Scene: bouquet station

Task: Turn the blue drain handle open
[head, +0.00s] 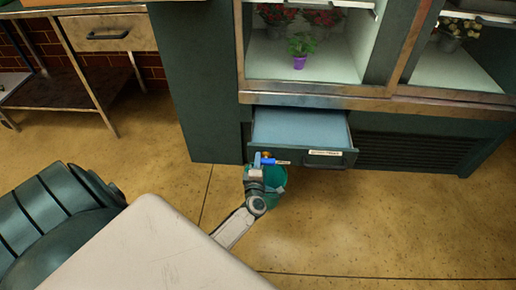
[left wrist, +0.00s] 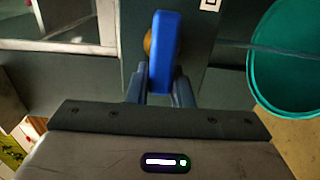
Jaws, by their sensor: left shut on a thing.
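The blue drain handle (head: 274,162) is on the front of the pulled-out drawer, near its left end. My right gripper is not in view.
A teal bucket (head: 275,182) stands on the floor beneath the drawer, close to my left wrist; it also shows in the left wrist view (left wrist: 258,72). The open drawer (head: 300,128) juts from the flower cabinet. A work table (head: 98,42) is at the far left. Floor at right is clear.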

